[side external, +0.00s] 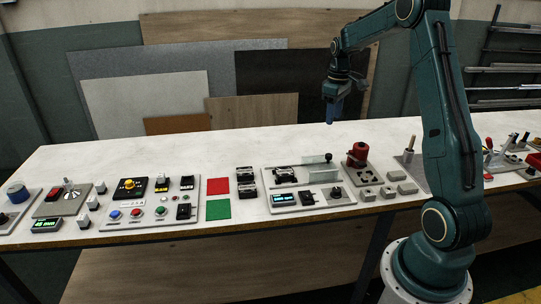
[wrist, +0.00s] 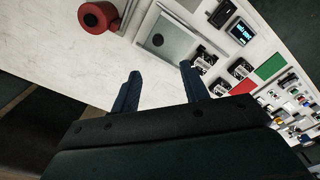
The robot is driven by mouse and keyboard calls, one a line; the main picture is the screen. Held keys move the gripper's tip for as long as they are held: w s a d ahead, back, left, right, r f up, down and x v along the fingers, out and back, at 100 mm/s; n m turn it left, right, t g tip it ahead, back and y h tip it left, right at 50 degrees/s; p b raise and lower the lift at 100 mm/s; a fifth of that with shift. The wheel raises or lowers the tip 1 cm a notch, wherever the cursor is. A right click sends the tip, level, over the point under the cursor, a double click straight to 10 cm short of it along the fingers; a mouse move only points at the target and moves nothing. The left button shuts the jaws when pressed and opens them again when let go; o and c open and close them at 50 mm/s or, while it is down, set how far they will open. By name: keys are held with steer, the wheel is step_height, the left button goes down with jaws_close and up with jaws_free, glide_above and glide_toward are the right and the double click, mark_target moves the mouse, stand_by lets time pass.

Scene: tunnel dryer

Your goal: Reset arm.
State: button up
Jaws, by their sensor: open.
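My gripper (side external: 332,112) hangs above the back part of the white table (side external: 150,155) in the side view, pointing down, with nothing under it but bare tabletop. In the wrist view its two blue fingers (wrist: 158,88) are spread apart with nothing between them. My arm rises from its base at the right and reaches over the table.
A grey tray unit (side external: 335,200) with a display and a red round device (side external: 357,155) stand in front of my gripper. Red (side external: 218,186) and green (side external: 218,209) squares and a button panel (side external: 150,215) lie to the left. The table's back strip is clear.

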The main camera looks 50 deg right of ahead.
steer(key=s+a+r+t, duration=0.1)
steer(key=s+a+r, duration=0.1)
steer(key=a+r, duration=0.6)
steer(key=s+a+r+t, duration=0.15)
steer(key=a+r, duration=0.25)
steer(key=a, duration=0.7)
steer(key=s+a+t, duration=0.3)
steer(key=s+a, duration=1.1)
steer(key=s, duration=0.2)
steer(key=shift+a+f, duration=0.15)
steer(key=shift+f, duration=0.2)
